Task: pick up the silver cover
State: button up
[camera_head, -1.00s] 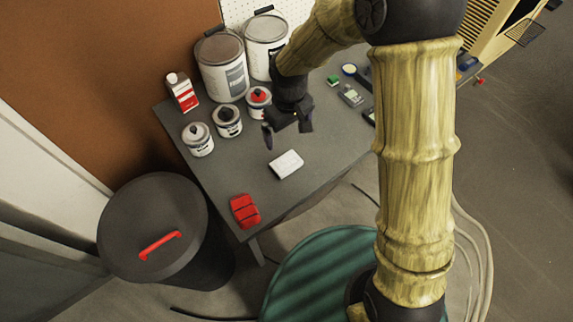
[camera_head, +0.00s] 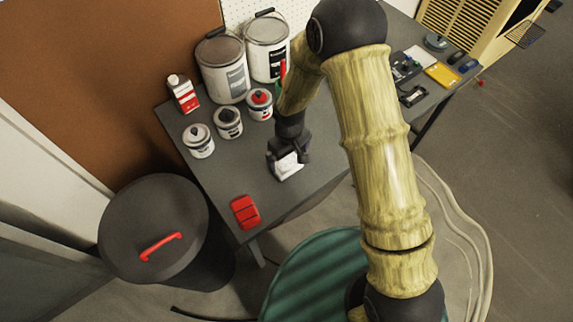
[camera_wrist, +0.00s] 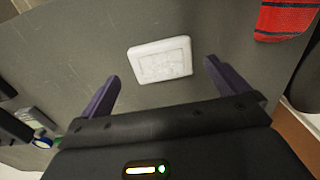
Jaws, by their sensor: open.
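The silver cover is a small pale, rounded rectangular piece lying flat on the grey table. In the wrist view the cover (camera_wrist: 161,60) lies just beyond the fingertips, roughly centred between them. In the head view the cover (camera_head: 288,166) is partly hidden by my gripper (camera_head: 287,160), which is over it. In the wrist view my gripper (camera_wrist: 162,82) is open, with its two dark fingers apart and nothing between them.
A red block (camera_head: 245,211) lies near the table's front edge. Tools and a yellow item (camera_head: 441,75) lie at right. A dark lidded bin (camera_head: 153,228) stands front left.

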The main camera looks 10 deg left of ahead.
aim_at(287, 164)
jog(key=shift+w+a+f+p, duration=0.15)
jog(key=shift+a+f+p, duration=0.05)
jog(key=shift+f, duration=1.1)
jog(key=shift+w+a+f+p, duration=0.1)
jog(key=shift+a+f+p, duration=0.1)
jog(key=shift+f, duration=1.1)
jog(key=c, duration=1)
jog(key=shift+o, duration=0.2)
jog(key=shift+r, duration=0.1)
notch_tip(287, 164, up, 10)
jog(key=shift+b, duration=0.35)
